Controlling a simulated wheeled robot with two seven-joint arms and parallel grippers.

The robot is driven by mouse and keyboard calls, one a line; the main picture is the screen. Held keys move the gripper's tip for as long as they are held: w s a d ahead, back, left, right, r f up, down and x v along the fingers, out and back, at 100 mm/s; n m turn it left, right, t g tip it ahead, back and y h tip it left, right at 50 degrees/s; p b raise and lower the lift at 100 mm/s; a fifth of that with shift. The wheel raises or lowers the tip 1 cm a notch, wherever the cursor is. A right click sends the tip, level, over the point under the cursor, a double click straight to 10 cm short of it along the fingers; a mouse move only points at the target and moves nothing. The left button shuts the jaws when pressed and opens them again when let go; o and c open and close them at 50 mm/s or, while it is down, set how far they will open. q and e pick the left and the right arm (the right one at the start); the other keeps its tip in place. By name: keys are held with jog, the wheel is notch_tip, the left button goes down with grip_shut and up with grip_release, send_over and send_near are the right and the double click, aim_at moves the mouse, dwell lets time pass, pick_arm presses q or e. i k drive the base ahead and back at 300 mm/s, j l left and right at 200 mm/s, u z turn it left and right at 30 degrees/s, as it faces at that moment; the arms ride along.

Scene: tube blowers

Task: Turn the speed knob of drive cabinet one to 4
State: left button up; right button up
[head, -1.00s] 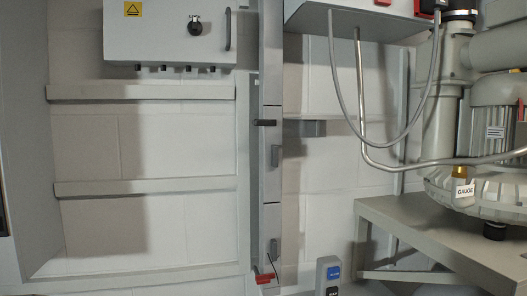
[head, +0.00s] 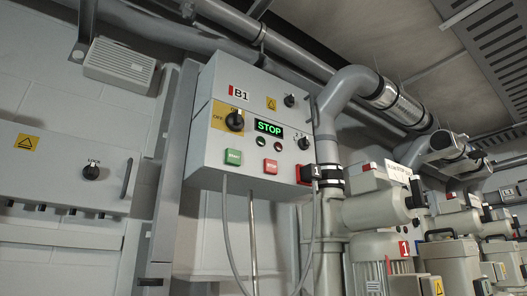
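A grey drive cabinet labelled B1 (head: 238,130) hangs on the wall in the middle of the head view. Its display (head: 269,128) reads STOP in green. A black rotary switch (head: 235,121) sits on a yellow plate marked OFF at the left. A smaller black knob (head: 304,143) with small numerals around it is at the lower right; I cannot read its setting. Another black knob (head: 290,100) is at the upper right. A green button (head: 233,157) and a red button (head: 271,166) are on the lower front. Neither gripper is in view.
A second grey box (head: 60,170) with a black knob and handle is on the left wall. Cables hang below the B1 cabinet. Blowers with pipes (head: 380,200) fill the right side. Pipes (head: 300,60) run overhead.

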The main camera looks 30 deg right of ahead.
aim_at(303, 143)
jog(key=z, duration=1.3)
